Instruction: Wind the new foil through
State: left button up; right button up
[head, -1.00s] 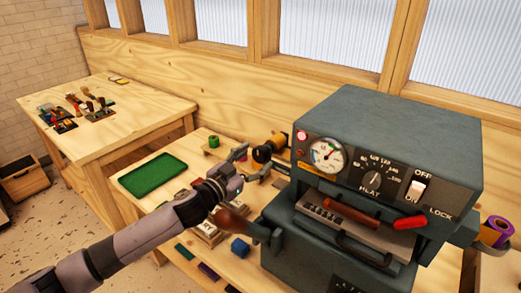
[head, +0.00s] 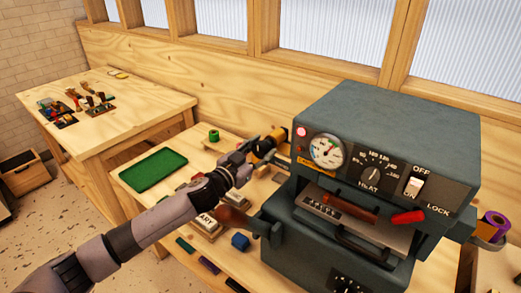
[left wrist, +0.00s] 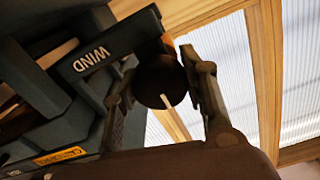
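The grey-green foil machine (head: 385,120) stands at the right with a dial, a HEAT knob and an OFF/ON switch. A gold foil roll (head: 267,146) sits at its left side, partly hidden by my left gripper (head: 240,152). A purple roll (head: 494,226) is on its right side. In the left wrist view, an arm marked WIND (left wrist: 105,50) ends by a dark round knob (left wrist: 160,82). The fingers of my left gripper (left wrist: 162,62) stand on either side of this knob; whether they press on it is unclear. My right gripper is not in view.
A green tray (head: 153,170), a green spool (head: 214,136) and a blue block (head: 240,242) lie on the bench left of the machine. A side table (head: 140,104) with small tools stands at the back left. A red lever (head: 408,217) juts from the machine's front.

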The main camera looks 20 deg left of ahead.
pick_arm(q)
jog(key=c, duration=0.6)
